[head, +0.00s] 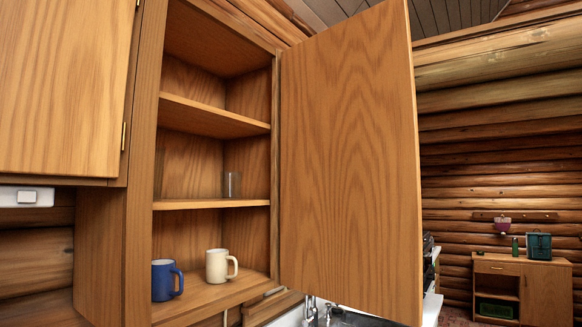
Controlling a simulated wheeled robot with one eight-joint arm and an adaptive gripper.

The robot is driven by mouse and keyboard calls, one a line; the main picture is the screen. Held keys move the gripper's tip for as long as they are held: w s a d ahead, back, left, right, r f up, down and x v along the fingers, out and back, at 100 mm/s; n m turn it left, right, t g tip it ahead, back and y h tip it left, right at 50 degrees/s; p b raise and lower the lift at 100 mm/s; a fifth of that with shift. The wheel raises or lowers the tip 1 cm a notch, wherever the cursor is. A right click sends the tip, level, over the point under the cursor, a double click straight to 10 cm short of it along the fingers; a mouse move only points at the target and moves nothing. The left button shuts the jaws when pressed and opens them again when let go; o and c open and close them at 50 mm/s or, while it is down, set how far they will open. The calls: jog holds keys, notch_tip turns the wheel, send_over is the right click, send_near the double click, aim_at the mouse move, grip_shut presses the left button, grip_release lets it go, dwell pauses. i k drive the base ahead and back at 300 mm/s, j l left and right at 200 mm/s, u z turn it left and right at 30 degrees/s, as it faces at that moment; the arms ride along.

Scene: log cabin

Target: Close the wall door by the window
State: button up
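A tall wooden wall cabinet (139,245) fills the left-middle of the head view. Its door (350,160) is hinged on the right side and stands wide open, swung out towards the right. Inside, a blue mug (166,280) and a cream mug (222,265) stand on the bottom shelf, and a clear glass (231,184) stands on the shelf above. No window shows in this view. My gripper is not in view.
A second cabinet door (65,85) at the upper left is shut. A sink with a tap (310,310) lies below the open door. A small wooden cabinet (545,290) with a green box (538,246) stands at the far right by the log wall.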

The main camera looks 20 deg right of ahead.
aim_at(351, 227)
jog(key=i+l+u, duration=0.1)
jog(key=l+u, duration=1.4)
jog(key=k+l, duration=0.1)
jog(key=l, duration=0.3)
jog(key=k+l+u, duration=0.1)
jog(key=l, duration=0.3)
jog(key=k+l, duration=0.15)
jog(key=l, duration=0.2)
jog(key=k+l, duration=0.15)
jog(key=l, duration=0.25)
jog(key=k+l+u, duration=0.1)
jog(key=l, duration=0.3)
